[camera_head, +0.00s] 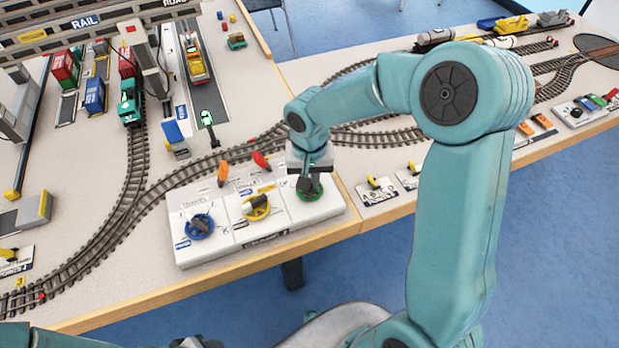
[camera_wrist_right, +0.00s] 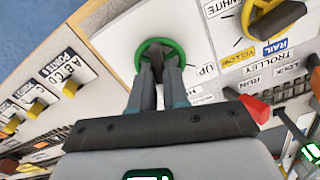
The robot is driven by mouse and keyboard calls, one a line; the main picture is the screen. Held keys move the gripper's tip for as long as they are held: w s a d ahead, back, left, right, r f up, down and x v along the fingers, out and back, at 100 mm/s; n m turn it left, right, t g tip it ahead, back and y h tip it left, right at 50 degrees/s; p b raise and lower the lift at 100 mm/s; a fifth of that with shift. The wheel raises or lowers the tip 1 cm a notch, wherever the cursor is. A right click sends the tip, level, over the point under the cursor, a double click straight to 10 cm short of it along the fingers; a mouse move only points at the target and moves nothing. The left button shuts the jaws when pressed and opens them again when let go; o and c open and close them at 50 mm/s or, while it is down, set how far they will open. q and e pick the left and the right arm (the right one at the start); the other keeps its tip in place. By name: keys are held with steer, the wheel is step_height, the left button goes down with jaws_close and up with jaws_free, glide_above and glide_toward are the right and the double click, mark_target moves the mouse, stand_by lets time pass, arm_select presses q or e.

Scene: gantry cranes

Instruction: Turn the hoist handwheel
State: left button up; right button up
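The green handwheel (camera_head: 311,195), which I take for the hoist wheel, lies at the right end of a white control panel (camera_head: 285,228). It also shows in the right wrist view (camera_wrist_right: 178,46), beside an "UP" label. My right gripper (camera_head: 309,184) points down onto it. In the wrist view its two fingers (camera_wrist_right: 158,72) are on either side of the wheel's dark centre piece and look closed on it; the exact contact is partly hidden. A dark part of my left gripper (camera_head: 195,342) shows at the bottom edge of the head view; its fingers are not clear.
A yellow handwheel (camera_head: 257,208) and a blue handwheel (camera_head: 200,226) sit left on the same panel. An orange lever (camera_head: 223,172) and a red lever (camera_head: 261,160) stand behind. Model tracks (camera_head: 136,185) curve around the panel. Small switch plates (camera_head: 376,188) lie to the right.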

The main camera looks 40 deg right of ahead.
steer(key=o, duration=0.3)
step_height(320, 180, up, 16)
steer(key=p, duration=0.1)
steer(key=shift+r, duration=0.2)
